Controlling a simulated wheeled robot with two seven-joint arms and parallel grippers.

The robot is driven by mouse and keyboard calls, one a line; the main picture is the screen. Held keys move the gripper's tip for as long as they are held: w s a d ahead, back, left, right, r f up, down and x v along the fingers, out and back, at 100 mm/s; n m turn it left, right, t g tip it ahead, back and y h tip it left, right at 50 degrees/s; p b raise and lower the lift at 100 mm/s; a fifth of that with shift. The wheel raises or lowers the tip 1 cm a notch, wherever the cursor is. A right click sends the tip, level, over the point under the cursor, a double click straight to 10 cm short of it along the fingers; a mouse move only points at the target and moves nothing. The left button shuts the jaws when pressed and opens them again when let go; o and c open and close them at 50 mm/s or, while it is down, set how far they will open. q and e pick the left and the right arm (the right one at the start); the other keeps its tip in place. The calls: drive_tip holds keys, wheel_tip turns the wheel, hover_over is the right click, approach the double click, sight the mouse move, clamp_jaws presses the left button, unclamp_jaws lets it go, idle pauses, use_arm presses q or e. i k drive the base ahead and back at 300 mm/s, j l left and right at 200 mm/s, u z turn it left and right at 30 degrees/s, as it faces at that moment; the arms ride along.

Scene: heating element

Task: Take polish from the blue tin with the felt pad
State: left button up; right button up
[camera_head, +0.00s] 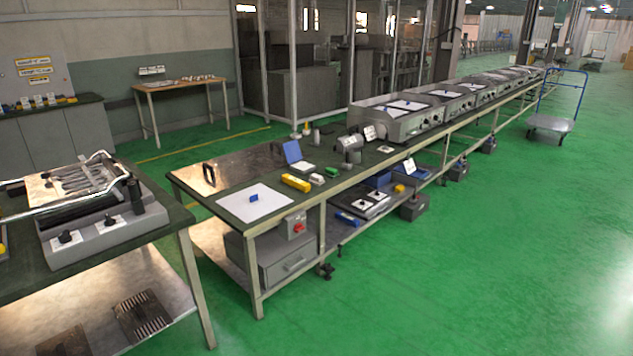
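A small blue object (253,198) sits on a white sheet (238,211) at the near end of the long green bench. Farther back on that bench, a blue panel (292,151) stands upright behind a flat white piece (302,166), like an open case. I cannot tell which of these, if either, is the blue tin. A small white block (317,179) lies near a yellow block (295,182); I cannot tell whether it is the felt pad. Neither of my grippers is in view.
The long bench (349,186) runs away to the upper right with several grey units on it. A nearer bench at left holds a grey device (104,225) with chrome handles. A blue trolley (551,124) stands at the far right. Green floor (470,260) is clear at right.

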sight(315, 179)
drive_tip(key=i+l+u, duration=0.1)
drive_tip(key=i+u, duration=0.15)
drive_tip(key=u, duration=0.15)
drive_tip(key=i+l+u, duration=0.15)
drive_tip(key=u, duration=0.3)
drive_tip(key=i, duration=0.05)
